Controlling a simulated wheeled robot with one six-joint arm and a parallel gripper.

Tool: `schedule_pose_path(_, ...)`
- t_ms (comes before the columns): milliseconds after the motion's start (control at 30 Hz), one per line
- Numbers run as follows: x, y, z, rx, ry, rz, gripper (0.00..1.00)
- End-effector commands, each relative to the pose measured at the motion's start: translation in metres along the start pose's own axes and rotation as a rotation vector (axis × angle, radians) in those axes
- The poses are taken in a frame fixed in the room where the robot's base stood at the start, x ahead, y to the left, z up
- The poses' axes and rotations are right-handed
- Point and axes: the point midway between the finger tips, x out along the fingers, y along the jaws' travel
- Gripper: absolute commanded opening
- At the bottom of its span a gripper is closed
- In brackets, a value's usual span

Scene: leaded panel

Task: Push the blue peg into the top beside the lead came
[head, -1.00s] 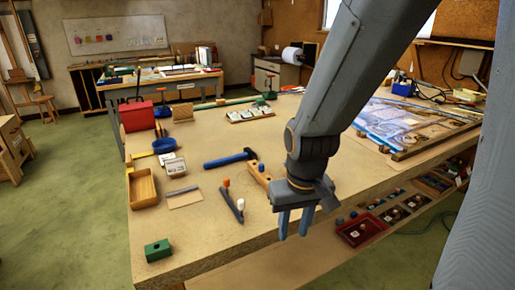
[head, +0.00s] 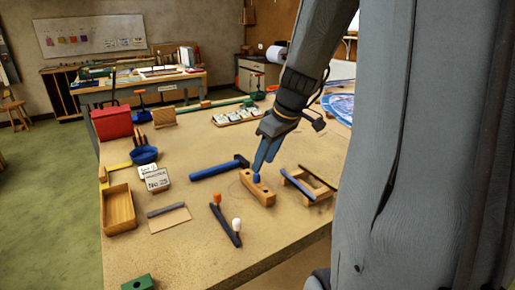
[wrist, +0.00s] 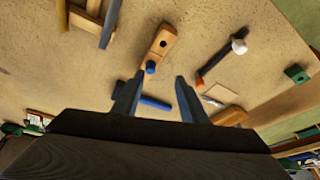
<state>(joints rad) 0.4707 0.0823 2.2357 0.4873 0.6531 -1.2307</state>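The blue peg (head: 257,178) stands upright in one end of a wooden block (head: 262,194) on the bench. In the wrist view the peg (wrist: 150,67) sits at the near end of the block (wrist: 160,42), which also has a dark hole. My gripper (head: 262,168) is just above and behind the peg, pointing down. In the wrist view its two fingers (wrist: 155,82) are apart with nothing between them, and the peg lies ahead of the gap. A grey strip (head: 166,210) lies on a tan card; I cannot tell if it is the lead came.
A blue-handled hammer (head: 218,170) lies left of the block. An open wooden box (head: 118,209) stands left. Bare bench lies between them.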

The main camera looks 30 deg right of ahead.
Motion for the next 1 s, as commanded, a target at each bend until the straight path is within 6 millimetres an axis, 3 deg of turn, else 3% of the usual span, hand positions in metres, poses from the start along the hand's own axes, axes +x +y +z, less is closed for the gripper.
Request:
schedule_pose_path(167,-0.003,0.017,0.0,-0.03,0.026,0.005,0.39)
schedule_pose_path(700,0.063,0.017,-0.001,-0.031,0.025,0.005,0.39)
schedule_pose_path(1000,0.071,0.017,-0.002,-0.033,0.026,0.007,0.39)
